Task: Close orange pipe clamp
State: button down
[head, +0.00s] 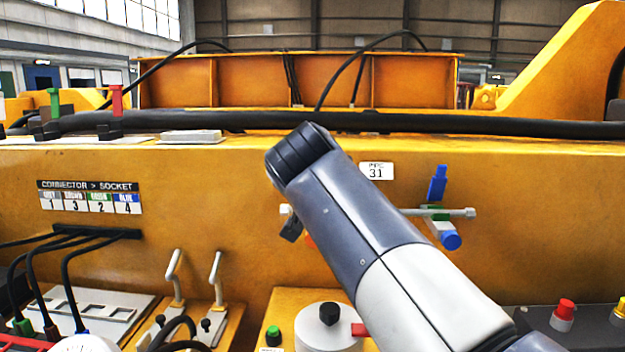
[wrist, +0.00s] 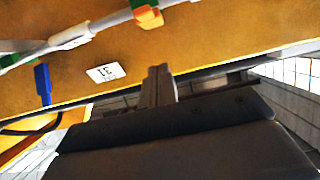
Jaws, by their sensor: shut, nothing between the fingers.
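The orange pipe clamp (wrist: 149,17) shows at the top of the wrist view, an orange block with a green part on the pale pipe. In the head view my arm hides most of it; only a small orange patch (head: 309,241) shows beside the arm. My gripper (wrist: 158,72) is shut and empty, its fingers together, below the clamp in the wrist view and apart from its block in the picture. An orange tint at the fingertips is too small to tell.
A blue clamp (head: 450,240) with an upright blue lever (head: 437,186) sits on the same pipe (head: 467,212) to the right. A label reading 31 (head: 376,171) is on the yellow casting. Below are levers (head: 216,278), a white cylinder (head: 326,328) and cables.

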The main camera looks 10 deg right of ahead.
jog(key=f+v, duration=0.1)
jog(key=v, duration=0.9)
jog(key=shift+b, duration=0.4)
jog(key=x, duration=0.7)
jog(key=f+b+x, duration=0.1)
jog(key=x, duration=0.2)
jog(key=shift+w+f, duration=0.15)
jog(key=shift+f+b, duration=0.95)
jog(key=shift+f, duration=0.05)
jog(key=shift+s, duration=0.25)
jog(key=shift+r, duration=0.15)
